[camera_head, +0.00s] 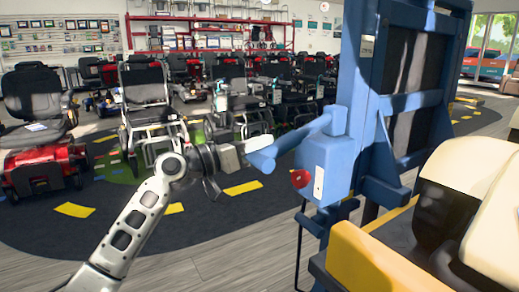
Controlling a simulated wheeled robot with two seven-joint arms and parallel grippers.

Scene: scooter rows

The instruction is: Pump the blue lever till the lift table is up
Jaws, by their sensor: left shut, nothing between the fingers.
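The blue lever (300,137) sticks out to the left from a blue housing on a tall blue upright frame (372,95). Its thick outer end slopes down to the left. My left gripper (259,146) is shut with nothing in it, its fingers right at the lever's outer end. I cannot tell whether they touch it. The blue housing (324,168) has a red knob (301,178) and a white plate on it. I cannot make out the lift table's top or its height. My right gripper is not in view.
A yellow and cream vehicle body (375,262) fills the lower right, close to the blue frame. A red-based scooter (42,170) stands at the left, with rows of scooters behind. The dark floor mat (120,225) with yellow dashes is clear around my left arm.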

